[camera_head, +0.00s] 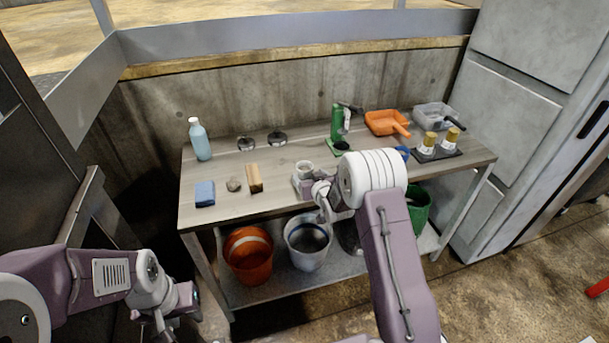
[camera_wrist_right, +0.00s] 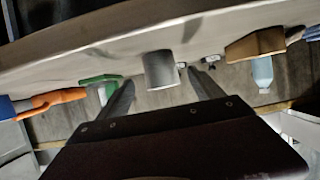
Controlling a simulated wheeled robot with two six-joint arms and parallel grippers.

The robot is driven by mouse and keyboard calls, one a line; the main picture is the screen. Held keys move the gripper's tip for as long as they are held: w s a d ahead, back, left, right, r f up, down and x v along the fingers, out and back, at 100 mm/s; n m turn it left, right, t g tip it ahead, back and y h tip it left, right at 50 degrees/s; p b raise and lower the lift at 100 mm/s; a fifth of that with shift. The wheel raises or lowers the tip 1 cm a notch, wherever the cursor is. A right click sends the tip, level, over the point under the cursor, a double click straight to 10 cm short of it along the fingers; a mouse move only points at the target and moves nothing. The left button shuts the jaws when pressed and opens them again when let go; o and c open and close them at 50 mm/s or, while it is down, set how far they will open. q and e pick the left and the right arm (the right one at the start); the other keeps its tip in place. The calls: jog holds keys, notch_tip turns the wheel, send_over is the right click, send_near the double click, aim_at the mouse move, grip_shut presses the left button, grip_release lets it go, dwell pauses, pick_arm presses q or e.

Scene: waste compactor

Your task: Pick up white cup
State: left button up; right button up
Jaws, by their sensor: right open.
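The white cup (camera_head: 304,167) stands upright near the front middle of the table. My right gripper (camera_head: 303,184) is right at the cup's near side, partly hidden by its own wrist. In the right wrist view, which looks upside down, the cup (camera_wrist_right: 160,70) shows between the two spread fingers of my right gripper (camera_wrist_right: 161,83). The fingers are open, with a gap on each side of the cup; I cannot tell how far they reach along it. My left gripper (camera_head: 188,303) is low at the left, away from the table, and its fingers are not clear.
The table (camera_head: 225,211) also holds a wooden block (camera_head: 254,178), a stone (camera_head: 233,185), a blue sponge (camera_head: 204,193), a bottle (camera_head: 200,140), a green dispenser (camera_head: 337,123) and an orange dustpan (camera_head: 386,122). Several buckets stand below, including an orange one (camera_head: 248,264).

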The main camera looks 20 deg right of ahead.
aim_at(307, 173)
jog(key=shift+x, duration=2.8)
jog(key=shift+s+r, duration=0.1)
jog(key=shift+r, duration=0.05)
jog(key=c, duration=0.3)
jog(key=shift+r, duration=0.1)
jog(key=c, duration=1.2)
